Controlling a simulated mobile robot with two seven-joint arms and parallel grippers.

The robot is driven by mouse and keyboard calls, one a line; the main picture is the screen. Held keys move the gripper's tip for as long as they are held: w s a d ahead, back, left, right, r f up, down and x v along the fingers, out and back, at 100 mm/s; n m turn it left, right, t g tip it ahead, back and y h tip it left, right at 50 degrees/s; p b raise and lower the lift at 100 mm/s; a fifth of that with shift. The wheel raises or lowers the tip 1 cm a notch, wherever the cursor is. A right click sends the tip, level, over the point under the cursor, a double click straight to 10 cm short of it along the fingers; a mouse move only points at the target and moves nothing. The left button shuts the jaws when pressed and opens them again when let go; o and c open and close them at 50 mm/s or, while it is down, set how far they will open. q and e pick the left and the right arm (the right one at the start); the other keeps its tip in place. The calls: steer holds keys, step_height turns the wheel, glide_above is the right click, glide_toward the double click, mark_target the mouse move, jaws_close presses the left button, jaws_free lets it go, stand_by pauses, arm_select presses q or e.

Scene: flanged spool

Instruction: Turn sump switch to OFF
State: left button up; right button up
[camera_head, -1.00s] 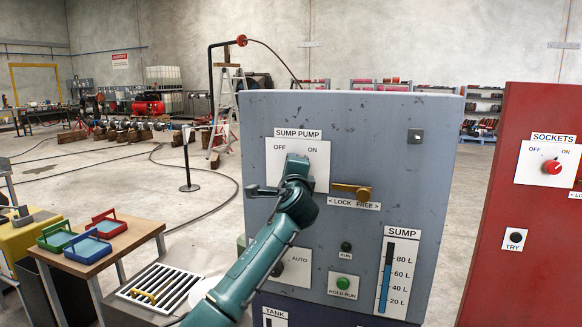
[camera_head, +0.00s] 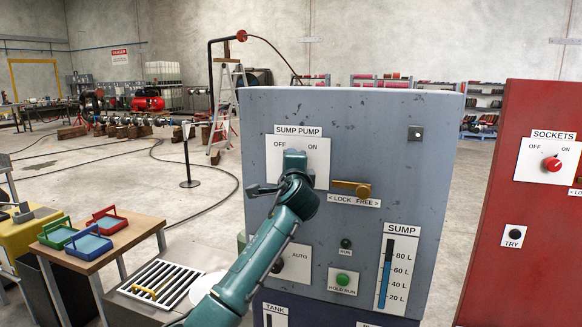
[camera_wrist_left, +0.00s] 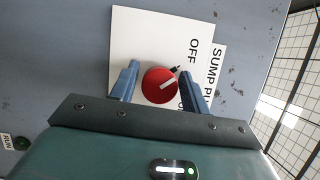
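The sump pump switch is a red round knob (camera_wrist_left: 160,86) with a white pointer line, on a white plate (camera_wrist_left: 135,40) in the left wrist view. Its pointer is tilted from straight up toward the OFF label. My left gripper (camera_wrist_left: 159,68) is open, with one blue finger on each side of the knob. Contact with the knob cannot be told. In the head view my left gripper (camera_head: 294,163) hides the knob in front of the SUMP PUMP plate (camera_head: 318,150). My right gripper is not in view.
A brass lock lever (camera_head: 352,188) is just right of the switch plate. Below are an AUTO switch plate (camera_head: 300,264), a green HOLD-RUN button (camera_head: 343,279) and a sump gauge (camera_head: 396,270). A red SOCKETS cabinet (camera_head: 530,230) stands right, a table with trays (camera_head: 125,240) left.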

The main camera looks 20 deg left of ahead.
arm_select(q)
steer(key=shift+o, duration=1)
steer(key=shift+s+d, duration=0.1)
steer(key=b+v, duration=0.3)
steer(key=v, duration=1)
steer(key=s+d+f+n+g+h, duration=0.1)
steer(key=s+f+n+g+h, duration=0.2)
steer(key=f, duration=1.2)
steer(key=s+d+f+h, duration=0.1)
steer(key=s+f+h, duration=0.25)
steer(key=f, duration=1.15)
steer(key=s+f+n+g+h, duration=0.1)
steer(key=s+f+n, duration=0.3)
steer(key=s+f, duration=0.5)
steer(key=s+f+n+g+h, duration=0.1)
steer(key=s+f+n, duration=0.3)
steer(key=s+f, duration=0.5)
steer(key=s+g, duration=0.1)
steer(key=s, duration=0.6)
steer(key=shift+s+n+g+h, duration=0.2)
steer(key=shift+n+g+h, duration=0.15)
steer(key=shift+n+g, duration=0.05)
